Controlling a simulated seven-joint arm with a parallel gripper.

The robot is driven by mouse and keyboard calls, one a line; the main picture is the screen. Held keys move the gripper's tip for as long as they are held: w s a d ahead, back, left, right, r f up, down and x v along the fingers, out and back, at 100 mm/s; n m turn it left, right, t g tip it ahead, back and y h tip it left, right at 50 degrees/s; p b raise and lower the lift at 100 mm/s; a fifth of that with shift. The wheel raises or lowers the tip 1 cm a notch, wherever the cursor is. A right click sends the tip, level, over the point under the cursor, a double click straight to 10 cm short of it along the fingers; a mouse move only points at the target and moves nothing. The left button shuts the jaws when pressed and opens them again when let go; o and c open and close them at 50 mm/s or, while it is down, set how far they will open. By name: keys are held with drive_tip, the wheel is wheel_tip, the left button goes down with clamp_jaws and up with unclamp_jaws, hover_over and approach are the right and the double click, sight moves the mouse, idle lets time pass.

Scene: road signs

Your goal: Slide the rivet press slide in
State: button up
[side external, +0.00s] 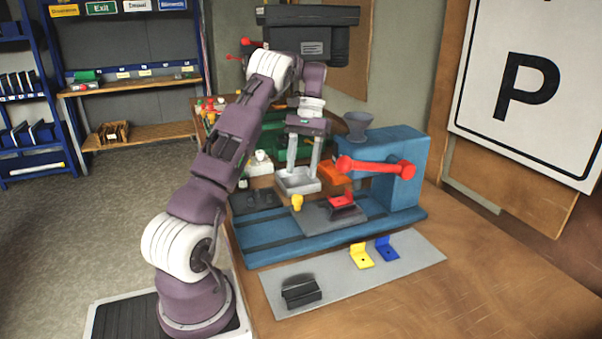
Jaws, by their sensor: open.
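The blue rivet press (398,180) stands on the wooden bench, with a red lever (375,166) across its front. Its slide (318,216), a dark grey plate, lies on the blue base and sticks out to the left of the press body. A yellow knob (297,202) stands at the slide's left end, and a red bracket (342,200) sits on a dark block on it. My gripper (303,172) is open and points down, behind and above the yellow knob and apart from it. Its fingertips overlap a grey tray in this view; contact cannot be told.
The grey tray (298,183) and an orange block (335,175) are behind the slide. A grey mat (330,285) in front holds a black block (301,292), a yellow bracket (361,256) and a blue bracket (386,249). The bench at the front right is clear.

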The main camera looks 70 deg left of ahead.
drive_tip(key=shift+c, duration=0.2)
drive_tip(key=c, duration=0.4)
drive_tip(key=s+n, duration=0.1)
drive_tip(key=n, duration=0.1)
drive_tip(key=r+n+t, duration=0.1)
drive_tip(key=n, duration=0.1)
drive_tip(key=s+r+n, duration=0.1)
drive_tip(key=n, duration=0.2)
drive_tip(key=shift+s+t+y, duration=0.3)
drive_tip(key=shift+t+y, duration=0.1)
clamp_jaws()
drive_tip(key=s+d+r+n+t+y, duration=0.15)
drive_tip(key=s+n, duration=0.35)
drive_tip(key=n, duration=0.6)
drive_tip(key=s+d+n+t+y, duration=0.1)
drive_tip(key=s+d+n+t, duration=0.3)
drive_tip(key=n, duration=0.7)
drive_tip(key=shift+g, duration=0.65)
drive_tip(key=x, duration=0.3)
drive_tip(key=a+x, duration=0.1)
drive_tip(key=x, duration=0.2)
drive_tip(key=a+x, duration=0.1)
drive_tip(key=x, duration=0.3)
drive_tip(key=shift+s, duration=0.35)
drive_tip(key=w, duration=0.2)
drive_tip(key=shift+w+a, duration=0.25)
drive_tip(key=shift+w, duration=0.8)
